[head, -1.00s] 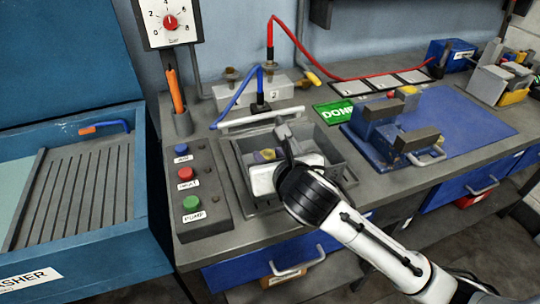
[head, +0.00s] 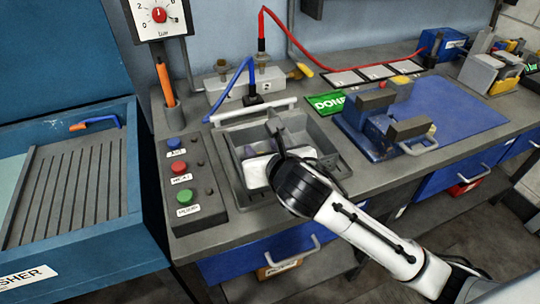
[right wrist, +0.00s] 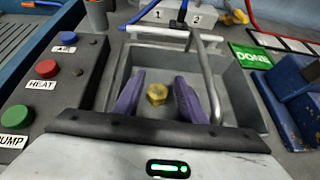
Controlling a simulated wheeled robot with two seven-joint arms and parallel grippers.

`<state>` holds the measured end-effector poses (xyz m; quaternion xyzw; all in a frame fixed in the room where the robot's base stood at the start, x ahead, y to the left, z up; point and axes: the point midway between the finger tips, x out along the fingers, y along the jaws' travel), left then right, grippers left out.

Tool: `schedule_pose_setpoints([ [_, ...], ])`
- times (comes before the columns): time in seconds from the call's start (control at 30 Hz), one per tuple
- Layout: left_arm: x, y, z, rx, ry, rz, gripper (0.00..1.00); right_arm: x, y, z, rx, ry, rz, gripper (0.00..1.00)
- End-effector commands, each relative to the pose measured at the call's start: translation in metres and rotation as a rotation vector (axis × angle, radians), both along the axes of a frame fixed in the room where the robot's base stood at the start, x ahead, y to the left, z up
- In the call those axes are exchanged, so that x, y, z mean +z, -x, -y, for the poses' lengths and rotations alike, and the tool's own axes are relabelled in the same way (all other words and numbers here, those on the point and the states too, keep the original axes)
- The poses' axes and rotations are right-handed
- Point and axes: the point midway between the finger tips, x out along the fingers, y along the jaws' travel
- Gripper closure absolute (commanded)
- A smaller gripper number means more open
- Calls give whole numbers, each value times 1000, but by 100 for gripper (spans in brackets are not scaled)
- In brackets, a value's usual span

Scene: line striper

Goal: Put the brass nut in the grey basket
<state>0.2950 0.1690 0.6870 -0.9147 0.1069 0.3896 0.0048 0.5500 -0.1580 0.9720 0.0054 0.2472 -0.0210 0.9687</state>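The brass nut (right wrist: 157,93) shows in the right wrist view, low inside a grey open-topped container, which I take as the grey basket (right wrist: 240,92). In the head view this basket (head: 236,160) is set in the bench, and my gripper hides the nut. My right gripper (right wrist: 158,100) reaches down into the basket. Its two purple fingers stand apart on either side of the nut, with a gap showing on both sides. The nut seems to lie on the basket floor, but contact is hard to judge. My left gripper is not in view.
A thin grey bar (right wrist: 203,75) rises beside the right finger. A button panel (head: 189,185) is left of the basket. A green DONE sign (head: 326,103) and a blue vise (head: 385,125) on a blue mat (head: 460,115) are to the right.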

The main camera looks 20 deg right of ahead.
Motion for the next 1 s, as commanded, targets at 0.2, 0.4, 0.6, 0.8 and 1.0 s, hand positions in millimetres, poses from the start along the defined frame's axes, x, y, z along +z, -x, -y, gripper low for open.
schedule_pose_setpoints([
  [0.2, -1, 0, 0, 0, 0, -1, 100, 23, 34, -2, 4, -1, 4, 62],
  [0.4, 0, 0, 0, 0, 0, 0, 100, 45, 73, -4, 3, -1, 4, 62],
  [0.6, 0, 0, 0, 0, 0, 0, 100, 58, 98, -5, 3, -1, 1, 62],
  [0.8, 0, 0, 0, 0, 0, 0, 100, 61, 105, -4, 0, -1, 0, 62],
  [1.0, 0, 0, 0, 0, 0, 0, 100, 61, 105, -4, 0, -1, 0, 62],
])
